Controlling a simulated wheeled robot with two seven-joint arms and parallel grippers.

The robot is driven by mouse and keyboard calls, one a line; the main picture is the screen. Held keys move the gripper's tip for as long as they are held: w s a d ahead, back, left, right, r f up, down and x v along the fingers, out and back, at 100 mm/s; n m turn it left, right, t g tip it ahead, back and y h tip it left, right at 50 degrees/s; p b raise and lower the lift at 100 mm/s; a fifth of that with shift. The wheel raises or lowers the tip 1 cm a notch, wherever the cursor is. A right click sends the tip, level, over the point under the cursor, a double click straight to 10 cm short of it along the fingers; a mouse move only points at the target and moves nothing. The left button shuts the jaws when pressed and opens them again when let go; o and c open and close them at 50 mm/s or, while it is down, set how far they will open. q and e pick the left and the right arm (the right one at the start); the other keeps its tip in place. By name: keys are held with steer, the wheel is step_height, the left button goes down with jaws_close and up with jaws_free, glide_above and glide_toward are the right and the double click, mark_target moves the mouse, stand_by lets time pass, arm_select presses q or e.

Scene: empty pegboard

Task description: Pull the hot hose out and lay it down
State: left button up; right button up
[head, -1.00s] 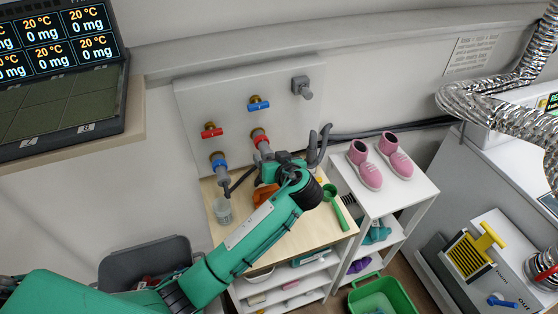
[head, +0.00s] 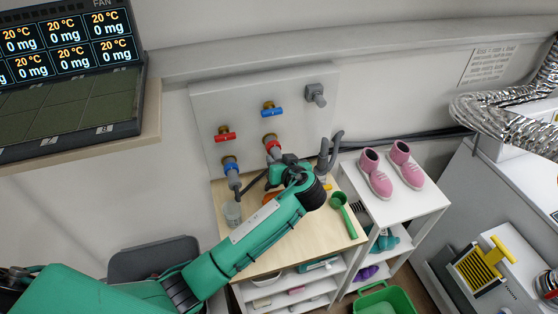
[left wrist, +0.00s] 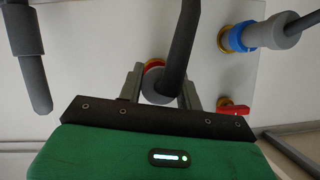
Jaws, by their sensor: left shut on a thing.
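A pale panel (head: 240,105) on the wall carries the fittings. The hot hose (head: 275,152) sits at the fitting with the red collar (head: 271,140), under the blue-handled valve (head: 272,110). My left gripper (head: 279,160) is at this hose end, close to the panel. In the left wrist view, the gripper (left wrist: 158,92) is shut on the hose's grey end, one finger on each side, and the dark hose (left wrist: 183,45) rises from it. The red collar shows right behind the end; whether it is still seated is unclear. My right gripper is not in view.
A blue-collared hose fitting (head: 230,163) is left of my gripper, below the red-handled valve (head: 225,135). A wooden tabletop (head: 270,258) below holds a beaker (head: 232,213) and a green scoop (head: 345,213). Pink shoes (head: 376,175) stand on the white shelf to the right.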

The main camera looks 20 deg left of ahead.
arm_select(q)
steer(key=shift+s+d+f, duration=0.1)
steer(key=shift+s+d, duration=0.3)
steer(key=shift+s, duration=0.15)
steer(key=shift+c, duration=0.2)
steer(key=shift+s+d, duration=0.5)
steer(key=shift+s, duration=0.25)
steer(key=shift+s+d, duration=0.1)
stand_by(0.6)
steer(key=shift+s+d+p, duration=0.2)
steer(key=shift+s+d, duration=0.4)
steer(key=shift+s, duration=0.3)
steer(key=shift+s+d+p, duration=0.2)
steer(key=shift+s+d, duration=0.35)
steer(key=shift+s, duration=0.3)
steer(key=s+a+f+m+t+h+b, duration=0.1)
steer(key=s+a+f+m+t+h, duration=0.15)
steer(key=s+a, duration=0.3)
steer(key=s+a+r+m+h+b, duration=0.1)
steer(key=s+a+r+m+h, duration=0.1)
steer(key=s+r+m+h, duration=0.3)
steer(key=shift+s+h, duration=0.55)
steer(key=shift+s, duration=0.75)
